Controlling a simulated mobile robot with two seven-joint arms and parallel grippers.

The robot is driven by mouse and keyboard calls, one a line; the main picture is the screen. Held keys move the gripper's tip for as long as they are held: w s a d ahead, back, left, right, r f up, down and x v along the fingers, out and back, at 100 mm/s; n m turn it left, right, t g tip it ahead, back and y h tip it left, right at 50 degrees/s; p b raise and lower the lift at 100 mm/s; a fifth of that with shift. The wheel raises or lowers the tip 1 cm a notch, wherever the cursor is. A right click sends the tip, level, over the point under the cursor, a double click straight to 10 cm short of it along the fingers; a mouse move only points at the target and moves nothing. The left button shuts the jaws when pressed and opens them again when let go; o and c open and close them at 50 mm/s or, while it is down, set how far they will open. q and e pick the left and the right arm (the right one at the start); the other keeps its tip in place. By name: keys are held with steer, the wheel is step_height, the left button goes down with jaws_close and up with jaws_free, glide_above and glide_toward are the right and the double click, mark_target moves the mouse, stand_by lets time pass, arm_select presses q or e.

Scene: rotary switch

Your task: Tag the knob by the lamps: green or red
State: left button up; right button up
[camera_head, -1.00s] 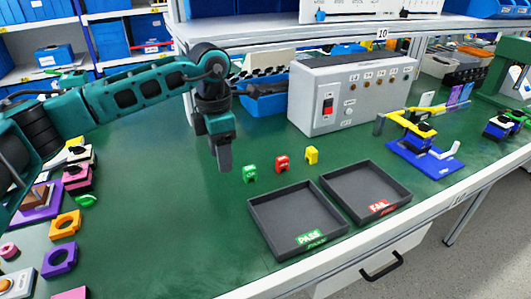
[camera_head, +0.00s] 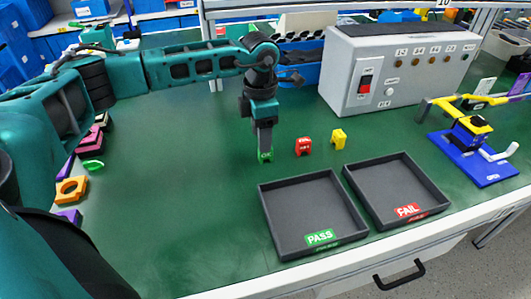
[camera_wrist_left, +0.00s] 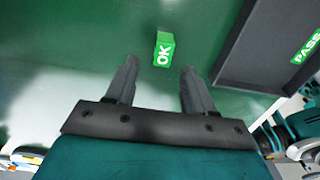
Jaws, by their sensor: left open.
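The green OK tag (camera_head: 265,157) stands on the green table, just below my left gripper (camera_head: 264,148). In the left wrist view the tag (camera_wrist_left: 163,50) lies just beyond and between the open fingertips (camera_wrist_left: 159,72), not held. A red tag (camera_head: 304,147) and a yellow tag (camera_head: 339,139) stand to its right. The grey tester box (camera_head: 350,70) has a red rocker switch (camera_head: 365,81) and a row of lamps (camera_head: 433,60) that look dull brown. My right gripper is out of view.
The PASS tray (camera_head: 290,250) and the FAIL tray (camera_head: 400,222) look empty at the front edge. A yellow clamp arm (camera_head: 450,105) sits above the fixture. Loose coloured parts (camera_head: 70,190) lie at the left. The table's middle left is clear.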

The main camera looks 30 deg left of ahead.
mark_target(265, 154)
arm_select(q)
steer(key=f, duration=0.5)
steer(key=shift+w+d+f, duration=0.15)
steer(key=shift+w+d, duration=0.1)
steer(key=shift+d, duration=0.15)
jaws_close()
